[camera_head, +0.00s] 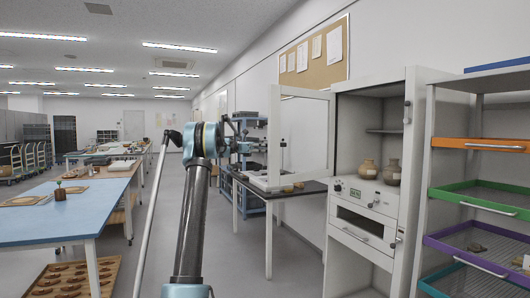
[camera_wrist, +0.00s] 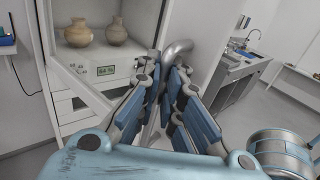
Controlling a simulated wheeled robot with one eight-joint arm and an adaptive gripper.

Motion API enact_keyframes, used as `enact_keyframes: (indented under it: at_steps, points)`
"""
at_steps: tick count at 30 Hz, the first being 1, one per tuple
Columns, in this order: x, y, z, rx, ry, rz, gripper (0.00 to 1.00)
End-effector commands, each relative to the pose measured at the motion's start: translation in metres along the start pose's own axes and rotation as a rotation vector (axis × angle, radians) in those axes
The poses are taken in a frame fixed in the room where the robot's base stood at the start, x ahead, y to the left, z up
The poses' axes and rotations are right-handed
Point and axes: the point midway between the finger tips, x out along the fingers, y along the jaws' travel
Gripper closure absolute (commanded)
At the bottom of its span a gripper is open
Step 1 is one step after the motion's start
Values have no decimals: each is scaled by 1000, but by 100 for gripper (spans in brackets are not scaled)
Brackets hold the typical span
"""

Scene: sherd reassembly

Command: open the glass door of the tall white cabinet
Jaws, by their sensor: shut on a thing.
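The tall white cabinet (camera_head: 416,150) stands at the right in the head view. Its white-framed glass door (camera_head: 301,91) stands open, swung out to the left of the cabinet. Two brown clay jars sit inside, one left (camera_head: 368,169) and one right (camera_head: 392,172), above a panel with a green display (camera_head: 354,195). My gripper (camera_head: 243,141) is at the door's free left side. In the wrist view my gripper (camera_wrist: 167,80) is shut on the curved grey metal door handle (camera_wrist: 177,48), whose lower part is between the blue-padded fingers. The cabinet (camera_wrist: 48,60) is behind, at left.
A dark-topped table (camera_head: 308,188) stands behind and below the door. Open shelves with orange, green and purple trays (camera_head: 480,145) stand right of the cabinet. A blue-topped table (camera_head: 60,217) is at the left. Grey floor (camera_head: 235,262) is clear between them.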

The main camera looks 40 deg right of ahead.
Motion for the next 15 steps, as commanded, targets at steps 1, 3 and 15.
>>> enact_keyframes:
  at_steps: [1,3,15]
  points:
    - [-3,0,-2,-1,3,-13,100]
    - [-2,2,-2,-1,3,-26,100]
    - [-2,4,-1,-1,2,-46,100]
